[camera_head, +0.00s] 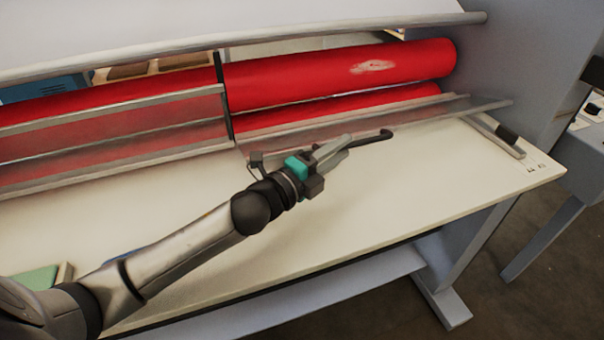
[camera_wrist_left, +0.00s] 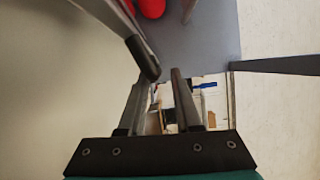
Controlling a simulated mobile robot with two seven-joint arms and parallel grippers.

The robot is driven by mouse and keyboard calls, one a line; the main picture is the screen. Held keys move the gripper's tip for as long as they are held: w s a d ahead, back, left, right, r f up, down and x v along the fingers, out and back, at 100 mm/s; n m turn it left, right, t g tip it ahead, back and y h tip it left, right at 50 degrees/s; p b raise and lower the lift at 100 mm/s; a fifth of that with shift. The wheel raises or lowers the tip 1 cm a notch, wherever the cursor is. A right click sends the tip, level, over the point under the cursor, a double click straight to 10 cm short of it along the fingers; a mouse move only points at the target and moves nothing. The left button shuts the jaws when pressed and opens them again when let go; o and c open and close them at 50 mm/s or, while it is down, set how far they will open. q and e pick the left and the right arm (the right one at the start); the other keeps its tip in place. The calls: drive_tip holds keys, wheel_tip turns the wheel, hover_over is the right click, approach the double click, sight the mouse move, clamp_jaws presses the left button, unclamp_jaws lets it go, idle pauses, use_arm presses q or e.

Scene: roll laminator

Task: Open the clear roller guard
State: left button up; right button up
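The clear roller guard shows in the head view as a see-through sheet with a pale edge. Its right part (camera_head: 425,112) lies low and leans out over the table, with the upper red roller (camera_head: 330,75) bare above it. On the left, a clear framed panel (camera_head: 110,125) covers the rollers. My left gripper (camera_head: 343,150) is in front of the right part, low over the table. In the left wrist view the fingers (camera_wrist_left: 160,80) are apart, with the bar's rounded end (camera_wrist_left: 147,66) near the left fingertip; contact is unclear.
The cream table (camera_head: 400,190) is mostly bare in front of the rollers. A grey side wall (camera_head: 530,60) closes off the right end. A grey bar (camera_head: 250,38) runs above the rollers. A green block (camera_head: 35,278) is at the lower left.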

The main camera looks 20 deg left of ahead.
use_arm(q)
drive_tip(key=v, duration=1)
drive_tip(key=shift+s+a+b, duration=0.1)
drive_tip(key=shift+s+b, duration=0.2)
drive_tip(key=shift+b, duration=0.1)
drive_tip(key=shift+c, duration=0.4)
